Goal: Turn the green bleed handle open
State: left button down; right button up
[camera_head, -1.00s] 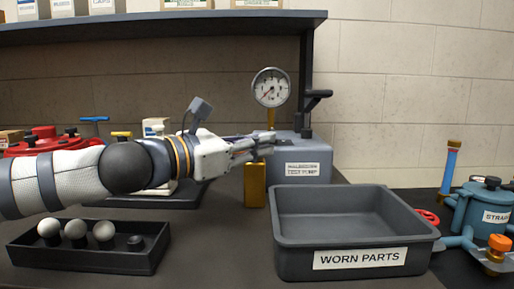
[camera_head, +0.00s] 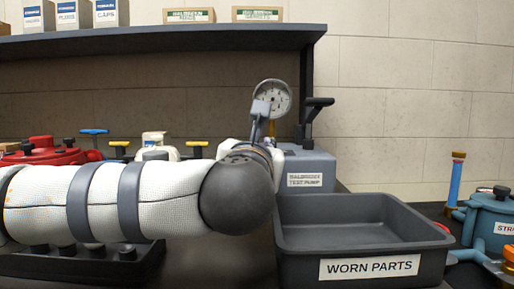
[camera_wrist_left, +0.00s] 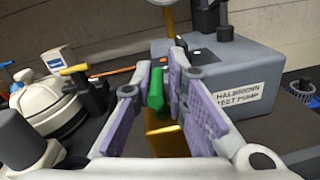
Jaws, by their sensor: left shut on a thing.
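The green bleed handle (camera_wrist_left: 156,88) stands upright in the left wrist view, on top of a brass block (camera_wrist_left: 165,138). My left gripper (camera_wrist_left: 155,80) has its purple-padded fingers on both sides of the handle and is shut on it. The grey Halbrenn test pump (camera_wrist_left: 225,85) is just behind and to the right; it also shows in the head view (camera_head: 306,165). In the head view my left arm hides the gripper, the handle and the brass block. My right gripper is in neither view.
A round gauge (camera_head: 274,98) rises behind my left wrist. The grey worn parts bin (camera_head: 365,268) stands at front right, with blue strainer equipment (camera_head: 490,215) beyond it. A shelf (camera_head: 160,39) spans the back. A white vessel with a yellow handle (camera_wrist_left: 50,100) is left of the gripper.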

pick_arm(q)
jog(key=shift+n+y, duration=0.6)
jog(key=shift+y, duration=0.4)
jog(key=c, duration=1.6)
grip_release()
jog(key=s, duration=1.2)
